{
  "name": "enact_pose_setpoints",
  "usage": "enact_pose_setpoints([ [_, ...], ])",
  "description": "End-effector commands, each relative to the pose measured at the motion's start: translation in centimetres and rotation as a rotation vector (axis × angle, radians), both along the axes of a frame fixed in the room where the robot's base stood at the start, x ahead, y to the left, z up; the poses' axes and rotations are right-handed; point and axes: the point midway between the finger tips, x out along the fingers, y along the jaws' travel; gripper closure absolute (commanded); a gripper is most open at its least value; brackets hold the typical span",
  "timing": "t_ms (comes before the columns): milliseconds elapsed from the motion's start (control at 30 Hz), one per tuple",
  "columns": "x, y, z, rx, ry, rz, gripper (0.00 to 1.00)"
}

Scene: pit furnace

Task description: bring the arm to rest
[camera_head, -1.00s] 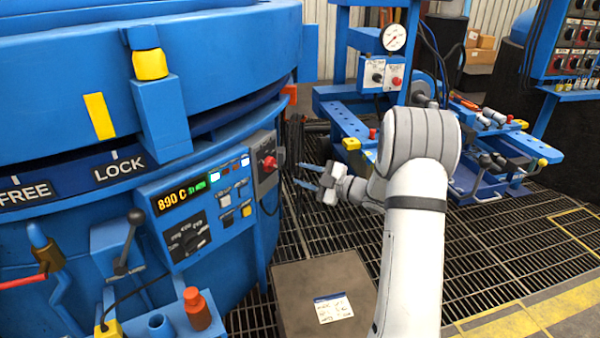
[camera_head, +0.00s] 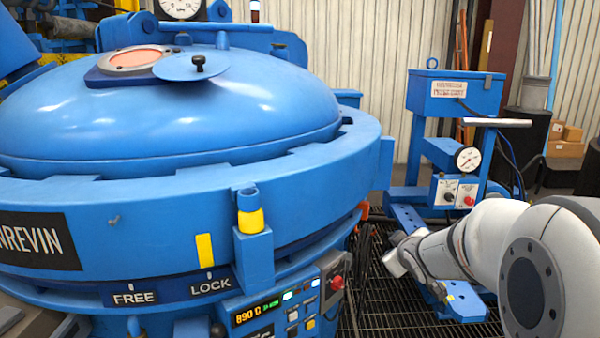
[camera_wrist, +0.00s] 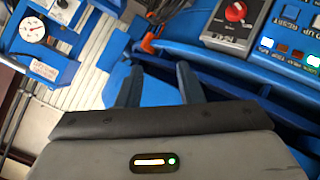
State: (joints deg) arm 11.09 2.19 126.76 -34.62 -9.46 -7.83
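My gripper (camera_wrist: 158,82) shows in the wrist view with its two dark blue fingers apart and nothing between them. In the head view my arm (camera_head: 490,245) reaches in from the right edge and stretches left. Its pale wrist end (camera_head: 397,262) hangs over the grated floor, right of the blue furnace (camera_head: 170,185). The fingertips cannot be made out clearly in the head view. In the wrist view a control panel (camera_wrist: 285,55) is at the upper right, and a gap separates it from the fingers.
The furnace lid (camera_head: 270,105) fills the left, with a small open port (camera_head: 136,60) on top. A blue stand with a gauge (camera_head: 468,159) is behind my arm; the gauge also shows in the wrist view (camera_wrist: 33,29). Cardboard boxes (camera_head: 566,140) sit at the back right. Grating (camera_head: 375,310) lies below.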

Motion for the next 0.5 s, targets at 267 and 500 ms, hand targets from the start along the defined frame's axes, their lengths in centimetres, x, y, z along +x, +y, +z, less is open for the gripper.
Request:
enact_pose_setpoints([
  [267,-12.6,2.4,7.3,0.192,0.313,-0.292,0.66],
  [500,-23.7,6.3,10.3,0.363,0.604,-0.441,0.66],
])
